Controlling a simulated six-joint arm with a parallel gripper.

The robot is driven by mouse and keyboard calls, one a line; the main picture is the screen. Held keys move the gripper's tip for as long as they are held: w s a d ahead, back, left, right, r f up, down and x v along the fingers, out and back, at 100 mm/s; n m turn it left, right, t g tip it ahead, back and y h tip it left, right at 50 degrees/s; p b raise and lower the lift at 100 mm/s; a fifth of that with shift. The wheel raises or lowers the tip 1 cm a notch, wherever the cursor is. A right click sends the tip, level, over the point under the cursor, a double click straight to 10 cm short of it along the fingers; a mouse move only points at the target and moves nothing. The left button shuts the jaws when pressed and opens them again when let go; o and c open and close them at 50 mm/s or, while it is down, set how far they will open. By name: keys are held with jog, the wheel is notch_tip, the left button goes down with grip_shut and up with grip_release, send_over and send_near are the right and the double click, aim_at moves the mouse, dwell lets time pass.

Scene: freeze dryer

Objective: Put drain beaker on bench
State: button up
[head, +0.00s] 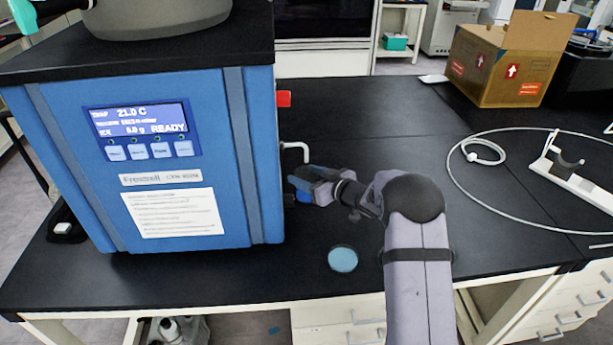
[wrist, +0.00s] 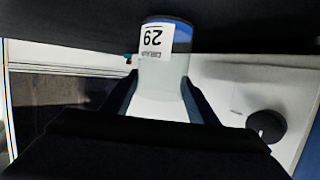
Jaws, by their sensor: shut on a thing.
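My gripper (head: 303,182) is beside the right side of the blue freeze dryer (head: 205,190), below a white bent drain tube (head: 296,149). In the wrist view my gripper (wrist: 164,98) is shut on the drain beaker (wrist: 175,72), a pale translucent vessel with a white label reading 29, upside down in the picture. In the head view the beaker is mostly hidden by my gripper. I cannot tell whether its base touches the bench. A light blue round disc (head: 343,259) lies on the black bench (head: 230,283) in front, to the right of the dryer.
A cardboard box (head: 507,62) stands at the back right. A white looped tube (head: 483,152) and a white stand (head: 577,182) lie at the right. A red part (head: 284,99) sticks out of the dryer's side. The bench around the disc is clear.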

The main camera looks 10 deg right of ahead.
jog(key=shift+f, duration=0.2)
jog(key=o, duration=1.1)
jog(key=shift+r, duration=0.25)
jog(key=shift+s+d, duration=0.2)
jog(key=shift+s, duration=0.05)
jog(key=b+v, duration=0.1)
jog(key=v, duration=1)
jog(key=shift+s+r+b, duration=0.15)
jog(key=shift+b, duration=0.2)
jog(key=shift+d+r, duration=0.1)
